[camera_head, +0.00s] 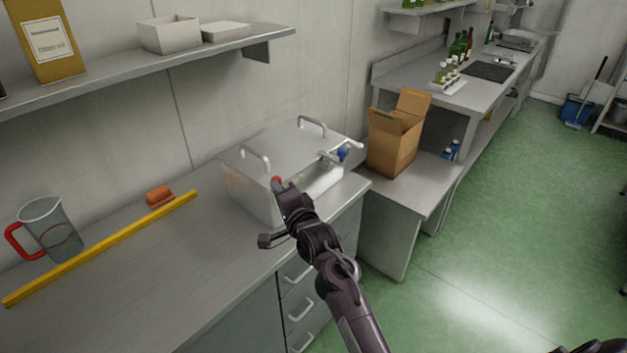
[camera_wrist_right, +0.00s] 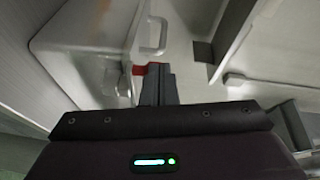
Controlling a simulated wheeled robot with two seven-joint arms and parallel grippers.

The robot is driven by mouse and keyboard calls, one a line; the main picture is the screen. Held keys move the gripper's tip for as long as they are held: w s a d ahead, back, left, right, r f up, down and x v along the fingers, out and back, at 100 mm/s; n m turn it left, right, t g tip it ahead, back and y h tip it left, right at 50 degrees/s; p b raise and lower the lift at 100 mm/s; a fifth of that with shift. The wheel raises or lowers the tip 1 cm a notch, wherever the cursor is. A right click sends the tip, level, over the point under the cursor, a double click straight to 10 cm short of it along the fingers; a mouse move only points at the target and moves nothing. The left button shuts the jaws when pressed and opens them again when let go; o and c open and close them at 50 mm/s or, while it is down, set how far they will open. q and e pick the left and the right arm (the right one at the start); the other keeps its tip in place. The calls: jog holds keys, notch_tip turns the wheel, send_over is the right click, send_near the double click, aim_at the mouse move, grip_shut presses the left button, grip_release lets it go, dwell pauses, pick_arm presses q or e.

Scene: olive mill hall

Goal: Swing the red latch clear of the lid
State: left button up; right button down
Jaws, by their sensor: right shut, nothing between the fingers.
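A metal box (camera_head: 250,196) stands on the steel counter, with a flat lid (camera_head: 283,149) on top carrying two bar handles. The red latch (camera_head: 276,180) is at the box's near front, mostly hidden behind my right gripper (camera_head: 282,187). In the right wrist view, the red latch (camera_wrist_right: 140,69) shows beside the fingertips of my right gripper (camera_wrist_right: 158,70). The fingers are shut and empty, close against the red part; whether they touch it I cannot tell. A blue latch (camera_head: 343,154) sits at the box's right side. My left gripper is not in view.
A yellow bar (camera_head: 105,245), an orange-brown block (camera_head: 159,195) and a red-handled jug (camera_head: 52,232) are left of the box. An open cardboard box (camera_head: 392,143) stands to its right. A wall shelf (camera_head: 140,63) hangs above. The counter's front is clear.

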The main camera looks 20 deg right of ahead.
jog(key=shift+w+a+r, duration=0.2)
jog(key=shift+a, duration=0.1)
jog(key=shift+a+r, duration=0.25)
dwell(0.4)
jog(key=shift+f, duration=0.1)
jog(key=s+d+b, duration=0.1)
jog(key=s, duration=0.6)
jog(key=shift+s+b, duration=0.35)
jog(key=shift+b, duration=0.05)
jog(key=shift+s+d, duration=0.1)
